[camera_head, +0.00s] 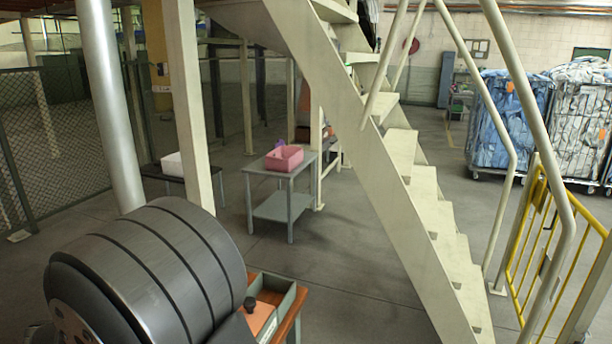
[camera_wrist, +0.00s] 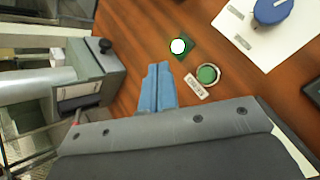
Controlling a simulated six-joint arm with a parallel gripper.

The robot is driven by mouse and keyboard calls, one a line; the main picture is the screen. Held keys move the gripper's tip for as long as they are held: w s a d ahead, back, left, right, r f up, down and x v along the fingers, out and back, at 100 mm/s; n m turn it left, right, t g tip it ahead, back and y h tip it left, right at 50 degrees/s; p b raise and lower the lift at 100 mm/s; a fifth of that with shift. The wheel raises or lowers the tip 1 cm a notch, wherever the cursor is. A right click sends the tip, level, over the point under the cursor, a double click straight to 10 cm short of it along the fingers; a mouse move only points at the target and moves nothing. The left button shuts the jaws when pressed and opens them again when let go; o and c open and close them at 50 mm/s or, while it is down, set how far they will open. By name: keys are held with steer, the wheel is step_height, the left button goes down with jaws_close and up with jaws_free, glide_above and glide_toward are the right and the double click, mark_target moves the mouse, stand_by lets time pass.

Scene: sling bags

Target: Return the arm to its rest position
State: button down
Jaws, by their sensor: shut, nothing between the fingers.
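My gripper (camera_wrist: 158,72) shows in the wrist view as two blue fingers pressed together with nothing between them. It is over or beside a brown wooden table top (camera_wrist: 140,25); its exact height above the wood is hard to tell. In the head view the gripper cannot be seen; a large dark grey ribbed cylinder, seemingly part of my arm, fills the lower left.
Near the fingers lie a round green-topped item (camera_wrist: 208,74), a small white label (camera_wrist: 195,87) and a white disc on a green square (camera_wrist: 180,46). A blue object (camera_wrist: 272,10) rests on white paper (camera_wrist: 262,38). A grey box (camera_wrist: 85,72) stands left. Stairs (camera_head: 400,170) rise beyond.

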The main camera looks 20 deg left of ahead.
steer(key=w+d+r+m+g+h, duration=0.2)
steer(key=w+d+m, duration=0.7)
steer(key=w+d, duration=0.4)
steer(key=w+d+r+m+g+h, duration=0.1)
steer(key=w+d+r+m+h, duration=0.1)
steer(key=w+d+m, duration=0.85)
steer(key=w+d+r+m+g, duration=0.1)
steer(key=d+m, duration=0.2)
steer(key=d, duration=0.8)
steer(key=w+d+r+m+g, duration=0.15)
steer(key=d+m, duration=0.25)
steer(key=d, duration=0.8)
steer(key=s+d+r+m, duration=0.1)
steer(key=s+d+m, duration=0.2)
steer(key=d, duration=0.6)
steer(key=s+d+r+m, duration=0.1)
steer(key=s+d+m, duration=0.2)
steer(key=d+m, duration=0.4)
steer(key=shift+d+r+m, duration=0.25)
steer(key=shift+d+m, duration=0.1)
steer(key=shift+d, duration=0.95)
steer(key=shift+s+d+t, duration=0.1)
steer(key=shift+t, duration=0.15)
